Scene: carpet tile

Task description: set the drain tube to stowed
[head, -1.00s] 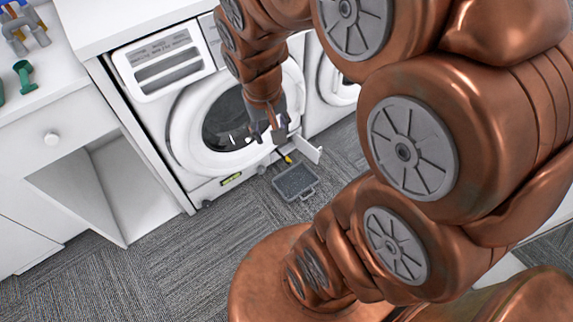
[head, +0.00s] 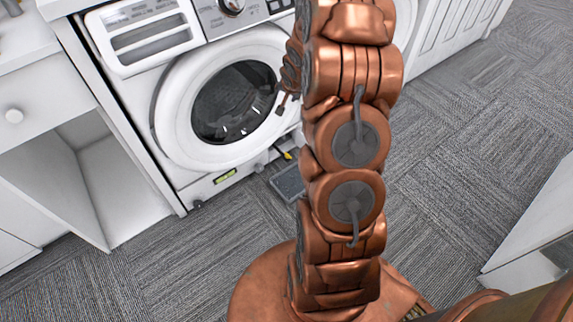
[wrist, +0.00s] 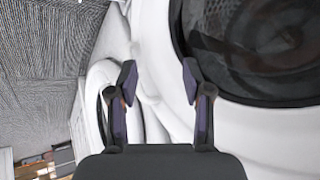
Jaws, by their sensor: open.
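The washing machine (head: 170,168) stands under the counter with its round door (head: 233,102) shut. Low on its front, a small yellow piece (head: 287,155) shows beside my arm; it may be the drain tube, but it is too small to tell its position. My gripper (head: 287,104) is open and empty in front of the right side of the door, above the yellow piece. In the wrist view its two fingers (wrist: 160,82) are spread apart before the white front, with the dark door glass at right. No tube shows clearly there.
A grey tray (head: 288,184) lies on the carpet below the yellow piece, partly behind my arm. A yellow-green level vial (head: 225,177) is at the machine's lower front. An open white cabinet (head: 105,190) stands at left.

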